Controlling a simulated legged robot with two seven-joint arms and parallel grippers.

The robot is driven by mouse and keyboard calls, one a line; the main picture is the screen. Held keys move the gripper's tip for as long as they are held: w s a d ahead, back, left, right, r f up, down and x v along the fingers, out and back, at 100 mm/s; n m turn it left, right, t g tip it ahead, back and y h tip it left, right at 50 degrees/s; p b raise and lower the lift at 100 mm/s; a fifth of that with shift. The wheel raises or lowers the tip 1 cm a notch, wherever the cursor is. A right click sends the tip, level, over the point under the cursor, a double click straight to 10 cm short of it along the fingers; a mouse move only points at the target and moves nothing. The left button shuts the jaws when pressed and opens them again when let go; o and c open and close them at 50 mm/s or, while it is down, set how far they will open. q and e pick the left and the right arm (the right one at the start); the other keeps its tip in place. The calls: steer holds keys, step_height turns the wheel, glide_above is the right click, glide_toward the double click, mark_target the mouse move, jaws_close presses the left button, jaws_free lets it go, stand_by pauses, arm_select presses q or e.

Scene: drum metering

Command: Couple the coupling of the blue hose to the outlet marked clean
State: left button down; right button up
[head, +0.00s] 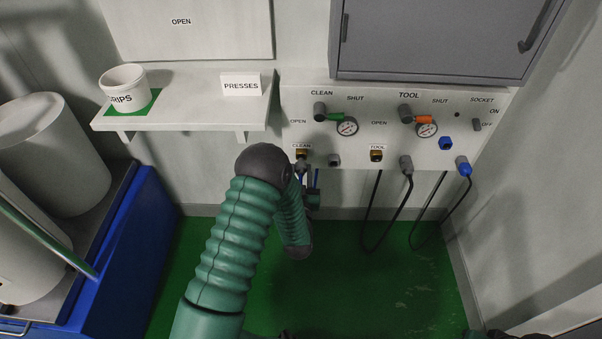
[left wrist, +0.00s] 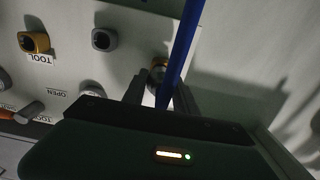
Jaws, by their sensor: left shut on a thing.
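The clean outlet (head: 301,153) is a brass fitting low on the wall panel, under a CLEAN label. My left gripper (head: 304,172) is just below it, partly hidden behind my green arm. In the left wrist view my left gripper (left wrist: 160,90) is shut on the coupling of the blue hose, which is mostly hidden between the fingers. The blue hose (left wrist: 184,48) crosses the view in front of the fingers. A brass ring (left wrist: 157,73) shows at the fingertips, close to the panel. I cannot tell whether the coupling and outlet touch.
The tool outlet (head: 376,156) and a grey fitting (head: 334,160) sit right of the clean outlet. The green clean valve handle (head: 334,118) and a gauge (head: 347,127) are above. Black cables hang at the right. A shelf (head: 180,117) juts out at left.

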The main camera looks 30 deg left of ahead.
arm_select(q)
steer(key=shift+x, duration=1.45)
steer(key=c, duration=0.9)
jaws_free()
steer(key=p+v, duration=0.3)
steer(key=v, duration=1.4)
steer(key=shift+p, duration=0.4)
steer(key=shift+a, duration=0.1)
